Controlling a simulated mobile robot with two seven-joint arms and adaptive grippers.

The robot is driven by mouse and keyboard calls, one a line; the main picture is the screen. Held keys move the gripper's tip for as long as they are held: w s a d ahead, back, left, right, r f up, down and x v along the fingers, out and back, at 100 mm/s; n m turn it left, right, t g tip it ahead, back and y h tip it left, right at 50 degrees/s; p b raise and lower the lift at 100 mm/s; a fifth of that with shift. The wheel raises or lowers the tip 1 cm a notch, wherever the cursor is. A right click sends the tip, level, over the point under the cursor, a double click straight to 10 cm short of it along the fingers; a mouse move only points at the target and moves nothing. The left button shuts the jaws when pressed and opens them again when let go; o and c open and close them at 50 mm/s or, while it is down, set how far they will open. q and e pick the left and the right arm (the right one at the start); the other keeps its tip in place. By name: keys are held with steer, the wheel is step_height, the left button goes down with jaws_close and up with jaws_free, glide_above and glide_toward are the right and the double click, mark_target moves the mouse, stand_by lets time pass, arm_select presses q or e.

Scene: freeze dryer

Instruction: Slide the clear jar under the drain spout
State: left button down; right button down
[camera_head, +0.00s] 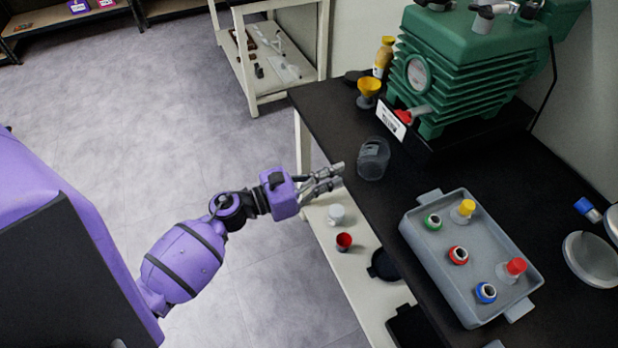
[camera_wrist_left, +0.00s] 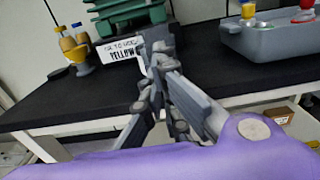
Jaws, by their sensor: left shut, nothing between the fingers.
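The clear jar (camera_head: 373,158) stands on the black bench top near its front edge, in front of the green pump (camera_head: 450,75). A drain spout with a red part (camera_head: 404,116) sticks out low on the pump, beyond the jar, by a white label. My left gripper (camera_head: 338,177) is shut and empty, its fingertips just left of the jar at the bench edge. In the left wrist view the gripper (camera_wrist_left: 158,62) points toward the pump; I cannot make out the jar there. My right gripper is not in view.
A grey tray (camera_head: 409,226) with several small capped vials stands on the bench to the right of the jar. A yellow funnel (camera_head: 369,90) and a yellow-brown bottle (camera_head: 383,58) stand left of the pump. Bare bench top lies between jar and pump.

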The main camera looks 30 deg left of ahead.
mark_target(363, 164)
arm_select(q)
steer(key=p+x, duration=0.1)
steer(key=x, duration=0.4)
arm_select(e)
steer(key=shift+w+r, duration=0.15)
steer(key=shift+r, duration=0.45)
